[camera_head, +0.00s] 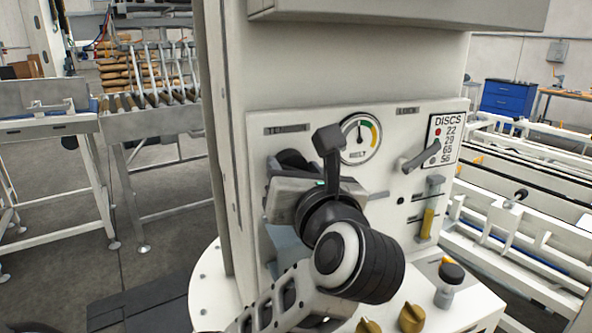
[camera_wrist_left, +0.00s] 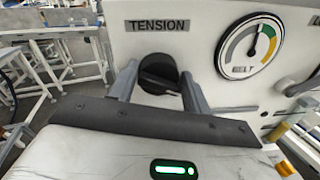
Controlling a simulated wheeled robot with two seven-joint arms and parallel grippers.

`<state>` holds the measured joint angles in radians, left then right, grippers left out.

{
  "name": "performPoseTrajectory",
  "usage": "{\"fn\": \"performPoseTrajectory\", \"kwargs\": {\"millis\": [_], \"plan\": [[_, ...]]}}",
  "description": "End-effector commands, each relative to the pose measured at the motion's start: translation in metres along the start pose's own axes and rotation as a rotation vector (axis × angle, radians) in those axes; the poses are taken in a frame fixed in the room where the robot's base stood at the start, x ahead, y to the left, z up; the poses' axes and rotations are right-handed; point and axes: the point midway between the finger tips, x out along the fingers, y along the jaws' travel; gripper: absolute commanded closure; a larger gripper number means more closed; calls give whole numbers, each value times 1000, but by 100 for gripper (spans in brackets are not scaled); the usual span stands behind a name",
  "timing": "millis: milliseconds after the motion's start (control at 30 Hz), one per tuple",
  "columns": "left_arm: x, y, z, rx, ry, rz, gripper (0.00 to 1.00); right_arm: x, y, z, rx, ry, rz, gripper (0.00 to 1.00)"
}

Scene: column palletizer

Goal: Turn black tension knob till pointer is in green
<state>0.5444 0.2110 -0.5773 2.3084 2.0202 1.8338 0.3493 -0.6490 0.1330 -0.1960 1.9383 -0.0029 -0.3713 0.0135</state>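The black tension knob (camera_wrist_left: 158,73) sits under the TENSION label on the white panel. In the head view the knob (camera_head: 291,158) is mostly hidden behind my left gripper (camera_head: 292,170). In the left wrist view the two fingers of my left gripper (camera_wrist_left: 159,72) stand on either side of the knob, close to its edges. I cannot tell whether they press on it. The belt gauge (camera_head: 360,139) is to the right of the knob. Its pointer, also seen on the gauge in the left wrist view (camera_wrist_left: 238,62), points upward near the start of the green band; exact overlap is unclear.
A grey lever (camera_head: 421,156) and a DISCS label (camera_head: 447,139) are right of the gauge. A roller conveyor (camera_head: 150,118) is at left.

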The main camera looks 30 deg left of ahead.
Motion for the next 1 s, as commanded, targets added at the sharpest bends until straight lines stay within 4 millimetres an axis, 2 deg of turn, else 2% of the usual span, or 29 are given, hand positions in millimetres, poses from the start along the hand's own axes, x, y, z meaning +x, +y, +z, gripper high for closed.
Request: {"fn": "performPoseTrajectory", "kwargs": {"millis": [367,1000], "plan": [[0,0,0,46,6,0,75,0,-2,1,1,-3,-3,53],[0,-1,0,438,34,-6,75,0,-2,0,1,-2,-3,53]]}}
